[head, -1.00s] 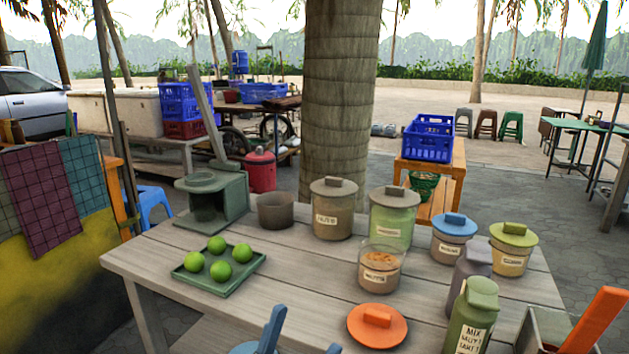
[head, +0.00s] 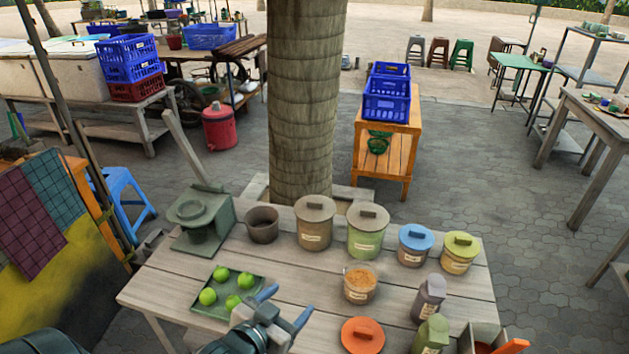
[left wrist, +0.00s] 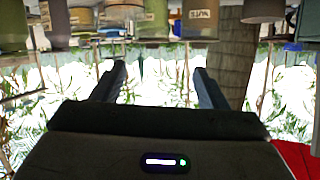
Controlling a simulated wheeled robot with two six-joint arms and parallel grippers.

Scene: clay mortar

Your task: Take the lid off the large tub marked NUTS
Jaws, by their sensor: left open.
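The large tub marked NUTS (head: 314,231) stands upright on the table's back edge, with its brown-grey lid (head: 315,206) on. The lid has a raised bar handle. My right gripper is not in view.
A green-filled tub (head: 366,240) stands close right of the NUTS tub, a dark bowl (head: 262,225) to its left. A tray of limes (head: 250,306) lies left. Smaller blue-lidded (head: 415,245) and yellow-lidded tubs (head: 459,253) stand right.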

